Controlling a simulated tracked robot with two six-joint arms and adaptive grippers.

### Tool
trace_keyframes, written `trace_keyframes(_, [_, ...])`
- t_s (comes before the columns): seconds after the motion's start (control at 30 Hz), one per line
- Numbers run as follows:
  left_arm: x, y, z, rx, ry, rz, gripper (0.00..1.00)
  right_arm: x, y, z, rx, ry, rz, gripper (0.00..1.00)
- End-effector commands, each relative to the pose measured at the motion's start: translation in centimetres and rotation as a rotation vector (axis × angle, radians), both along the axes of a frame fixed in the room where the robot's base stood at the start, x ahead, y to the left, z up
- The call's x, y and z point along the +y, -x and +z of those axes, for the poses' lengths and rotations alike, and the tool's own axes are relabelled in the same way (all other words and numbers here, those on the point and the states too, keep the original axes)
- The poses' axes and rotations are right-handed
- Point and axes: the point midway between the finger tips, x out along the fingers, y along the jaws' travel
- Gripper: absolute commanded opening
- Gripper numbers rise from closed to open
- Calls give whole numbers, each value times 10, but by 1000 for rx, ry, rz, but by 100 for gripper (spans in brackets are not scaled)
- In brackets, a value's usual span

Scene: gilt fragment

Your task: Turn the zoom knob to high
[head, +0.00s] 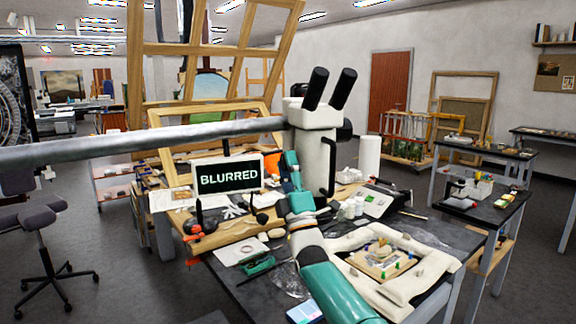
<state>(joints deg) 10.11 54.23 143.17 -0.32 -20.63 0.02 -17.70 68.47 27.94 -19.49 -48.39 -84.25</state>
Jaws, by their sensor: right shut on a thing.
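The microscope (316,118) stands over the work table, with a pale body, two black eyepieces and a long grey boom running off to the left. A black knob (345,130) shows on the right side of its head. My right arm rises from the bottom of the view. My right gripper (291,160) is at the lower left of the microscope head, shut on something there. The held part is hidden; by its place it seems to be the zoom knob. A small screen (227,177) left of the microscope reads "BLURRED". My left gripper is not in view.
A gilt fragment (381,252) lies on a pale padded support (425,262) below and right of the microscope. The dark table (460,240) carries small bottles (351,208), papers and tools. Wooden frames (215,48) stand behind.

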Motion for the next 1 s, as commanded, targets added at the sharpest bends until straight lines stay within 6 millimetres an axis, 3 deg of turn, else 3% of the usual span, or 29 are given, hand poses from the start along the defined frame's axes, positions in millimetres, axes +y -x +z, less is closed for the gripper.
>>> trace_keyframes(0.03, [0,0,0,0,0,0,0,3,-2,-7,12,5,4,5])
trace_keyframes(0.27, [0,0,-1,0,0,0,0,3,-3,-8,13,5,4,5])
trace_keyframes(0.3, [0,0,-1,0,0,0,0,3,-3,-8,14,5,4,42])
trace_keyframes(0.43, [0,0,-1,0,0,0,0,3,-2,-7,12,5,3,64])
trace_keyframes(1.0, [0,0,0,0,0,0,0,0,2,-6,3,2,1,65])
